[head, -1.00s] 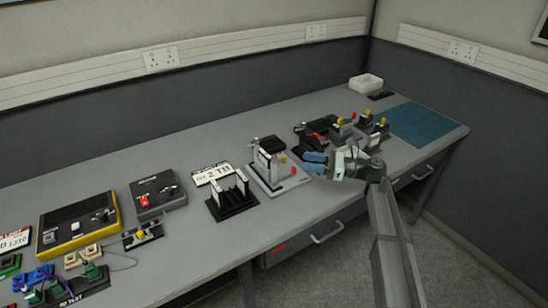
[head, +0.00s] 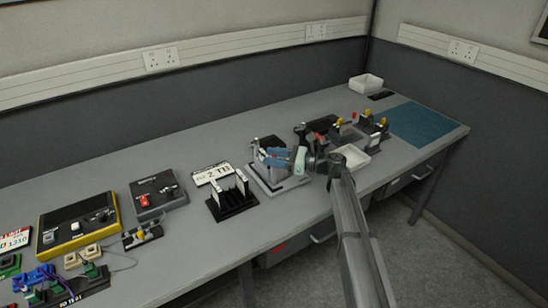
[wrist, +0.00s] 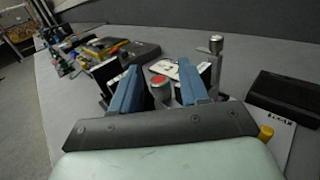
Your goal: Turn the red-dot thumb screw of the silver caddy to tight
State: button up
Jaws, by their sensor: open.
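The silver caddy (head: 292,184) stands on the bench near the middle in the head view, with its upper part partly hidden by my gripper. My gripper (head: 268,156) is open, its blue fingers pointing left across the caddy. In the wrist view, my gripper (wrist: 157,84) has the red-dot thumb screw (wrist: 159,80) showing between its two fingers, with gaps on both sides. The red dot faces the camera. I cannot tell how far the screw lies beyond the fingertips or whether it is tight.
A silver post with a round knob (wrist: 216,45) rises just right of the fingers. A black block (wrist: 287,95) lies further right. A black slotted rack (head: 232,200) stands left of the caddy. A white tray (head: 350,158) and several yellow-knobbed fixtures (head: 366,115) are to the right.

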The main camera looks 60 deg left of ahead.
jog(key=shift+c, duration=0.3)
grip_shut()
jog(key=shift+h, duration=0.3)
jog(key=n+g+h, duration=0.2)
jog(key=h, duration=0.1)
jog(key=shift+w+a+n+g, duration=0.2)
jog(key=shift+n+g, duration=0.1)
jog(key=shift+n, duration=0.1)
jog(key=shift+s+d+n+g+h, duration=0.1)
jog(key=shift+n+g+h, duration=0.4)
jog(key=shift+n+h, duration=0.5)
jog(key=shift+s+d+n+g+h, duration=0.1)
jog(key=shift+n+g+h, duration=0.45)
jog(key=shift+h, duration=0.75)
